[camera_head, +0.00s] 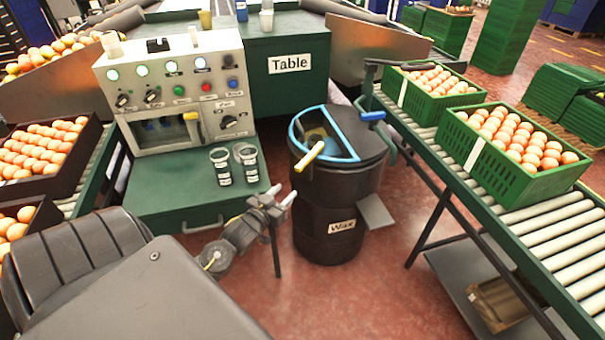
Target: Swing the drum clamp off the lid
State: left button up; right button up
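The dark drum labelled "Wax" (326,214) stands upright on the floor right of the green table. Its black lid (369,150) has a blue-rimmed, half-round section (295,138) on the left, with a yellow handle (309,156) sticking out over the front. At the lid's right edge is a clamp-like dark green piece (389,148) with a blue handle (372,116). I cannot tell how firmly it bears on the lid. My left gripper (285,193) is left of the drum, apart from it, its two fingers parted and empty. My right gripper is not in view.
A roller conveyor (540,222) with two green crates of oranges (412,106) runs along the right, close to the drum. Red floor is clear before the drum.

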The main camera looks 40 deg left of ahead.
pick_arm(q)
jog(key=t, duration=0.1)
send_near(302, 162)
jog(key=w, duration=0.6)
jog(key=w+a, duration=0.1)
jog(key=w, duration=0.2)
jog(key=shift+w+f+b, duration=0.35)
jog(key=shift+w+f, duration=0.05)
jog(key=shift+w, duration=0.1)
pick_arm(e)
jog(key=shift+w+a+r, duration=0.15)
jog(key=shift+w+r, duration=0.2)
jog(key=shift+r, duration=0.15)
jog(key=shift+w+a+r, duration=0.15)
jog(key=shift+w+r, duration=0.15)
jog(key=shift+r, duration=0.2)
pick_arm(q)
jog(key=shift+c, duration=0.4)
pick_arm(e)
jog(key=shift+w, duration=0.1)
pick_arm(q)
jog(key=c, duration=0.7)
grip_shut()
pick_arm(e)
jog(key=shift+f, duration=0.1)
